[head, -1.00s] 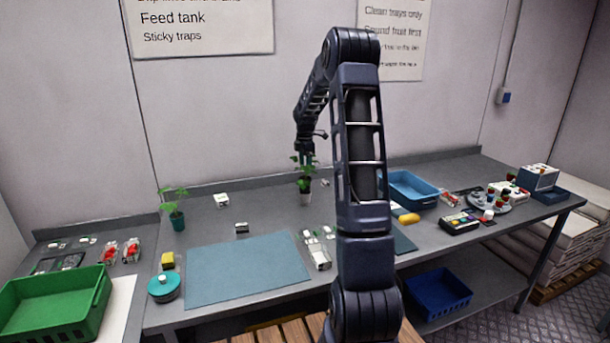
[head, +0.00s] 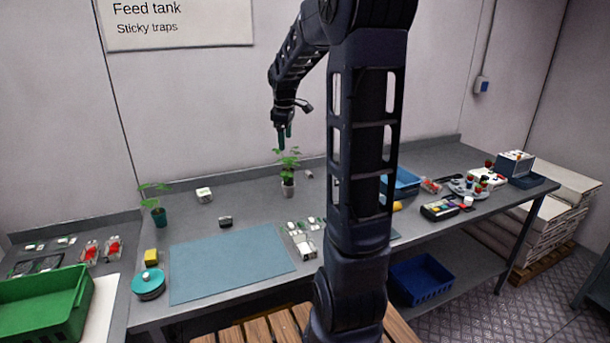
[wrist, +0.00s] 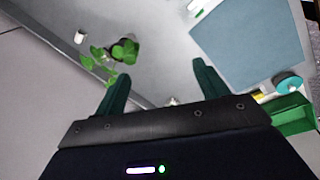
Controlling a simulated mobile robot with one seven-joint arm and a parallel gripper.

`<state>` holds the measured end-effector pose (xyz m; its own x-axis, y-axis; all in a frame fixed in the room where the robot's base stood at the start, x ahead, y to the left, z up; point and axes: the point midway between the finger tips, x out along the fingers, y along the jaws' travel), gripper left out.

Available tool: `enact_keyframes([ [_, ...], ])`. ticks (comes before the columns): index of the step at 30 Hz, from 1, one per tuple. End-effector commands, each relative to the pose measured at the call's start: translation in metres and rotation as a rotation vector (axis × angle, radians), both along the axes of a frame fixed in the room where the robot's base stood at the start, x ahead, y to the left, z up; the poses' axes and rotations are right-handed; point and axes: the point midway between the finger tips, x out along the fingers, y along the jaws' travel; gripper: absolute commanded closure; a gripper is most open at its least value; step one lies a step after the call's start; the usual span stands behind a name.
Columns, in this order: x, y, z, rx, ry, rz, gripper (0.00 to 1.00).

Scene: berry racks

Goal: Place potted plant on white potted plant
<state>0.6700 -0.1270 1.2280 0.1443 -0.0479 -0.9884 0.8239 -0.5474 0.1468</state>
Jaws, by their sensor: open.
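Another potted plant (head: 158,215), in a dark green pot, stands upright at the bench's left. My gripper (head: 285,138) is open and empty above the white potted plant, apart from its leaves.
A blue-grey mat (head: 230,265) lies at the front, with small cartons (head: 300,241) beside it. A green crate (head: 40,305) and a teal round container (head: 148,284) are at left. A blue bin (head: 405,183) stands right, partly behind my arm. Bench around the white pot is mostly clear.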

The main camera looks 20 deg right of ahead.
Motion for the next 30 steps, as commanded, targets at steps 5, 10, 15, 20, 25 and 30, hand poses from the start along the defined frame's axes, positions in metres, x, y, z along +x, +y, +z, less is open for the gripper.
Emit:
enact_keyframes([
  [5,-0.054,0.013,0.019,0.022,-0.055,-0.159,0.27],
  [10,-0.104,0.024,0.028,0.057,-0.103,-0.316,0.27],
  [15,-0.153,0.032,0.030,0.104,-0.149,-0.469,0.27],
  [20,-0.198,0.038,0.026,0.155,-0.190,-0.614,0.27],
  [25,-0.242,0.043,0.016,0.219,-0.227,-0.761,0.27],
  [30,-0.274,0.046,0.004,0.276,-0.250,-0.877,0.27],
])
